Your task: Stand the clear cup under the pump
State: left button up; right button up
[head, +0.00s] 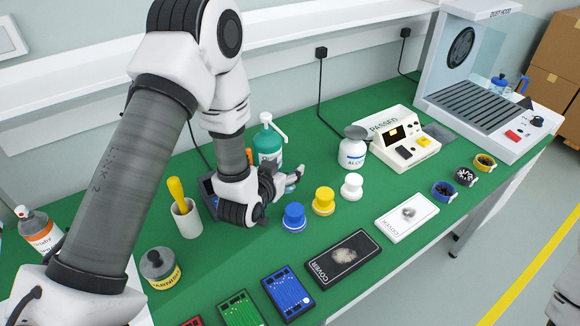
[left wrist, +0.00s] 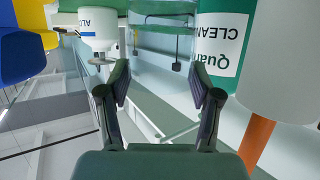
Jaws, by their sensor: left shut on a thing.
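The pump bottle (head: 268,145) is green and white with a white pump head, and stands at the back of the green table behind my left gripper (head: 287,180). The left wrist view shows its label (left wrist: 222,45) upside down, beside one finger. My left gripper (left wrist: 160,88) is shut on the clear cup (left wrist: 160,72), which is see-through and hard to make out between the fingers. In the head view only a faint part of the cup (head: 291,187) shows at the fingertips, low in front of the bottle. The gap between cup and table is unclear. My right gripper is out of view.
Blue (head: 294,217), yellow (head: 323,201) and white (head: 351,187) capped pieces stand just right of my gripper. A white bottle (head: 352,153) and a tester (head: 400,140) stand farther right. A beaker (head: 187,218) with a yellow-handled tool is left of my gripper.

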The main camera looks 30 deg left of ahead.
pick_arm(q)
jog(key=shift+w+f, duration=0.45)
jog(key=shift+f, duration=0.1)
jog(key=o, duration=1.1)
jog(key=shift+c, duration=0.2)
jog(key=shift+s+r, duration=0.2)
jog(key=shift+s, duration=0.1)
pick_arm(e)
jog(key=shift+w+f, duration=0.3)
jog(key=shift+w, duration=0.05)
pick_arm(q)
jog(key=shift+s, duration=0.15)
jog(key=v, duration=0.6)
jog(key=shift+b, duration=0.4)
jog(key=p+v, duration=0.5)
jog(key=p, duration=0.6)
jog(key=shift+s+r, duration=0.15)
jog(key=shift+s, duration=0.1)
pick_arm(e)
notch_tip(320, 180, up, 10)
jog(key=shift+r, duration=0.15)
